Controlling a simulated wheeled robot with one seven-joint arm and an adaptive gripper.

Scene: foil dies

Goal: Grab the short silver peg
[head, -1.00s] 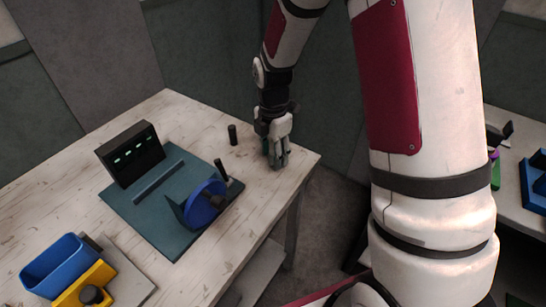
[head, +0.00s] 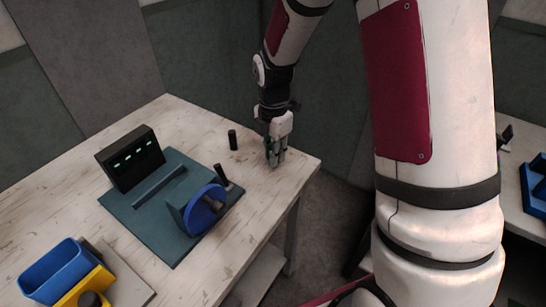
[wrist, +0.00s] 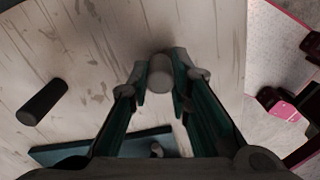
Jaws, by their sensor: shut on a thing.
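The short silver peg (wrist: 160,76) is a grey cylinder between my fingertips in the wrist view, with a fingertip against each side. My gripper (wrist: 160,84) is shut on it. In the head view my gripper (head: 276,160) points down at the right end of the pale wooden table (head: 258,205), close to the tabletop. The fingers hide the peg there. I cannot tell whether the peg still touches the table.
A dark peg (head: 233,140) stands left of my gripper and also shows in the wrist view (wrist: 43,101). A teal plate (head: 150,222) carries a blue wheel (head: 205,208) and a black panel (head: 130,160). A blue bin (head: 52,272) is at front left. The table's edge is close on the right.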

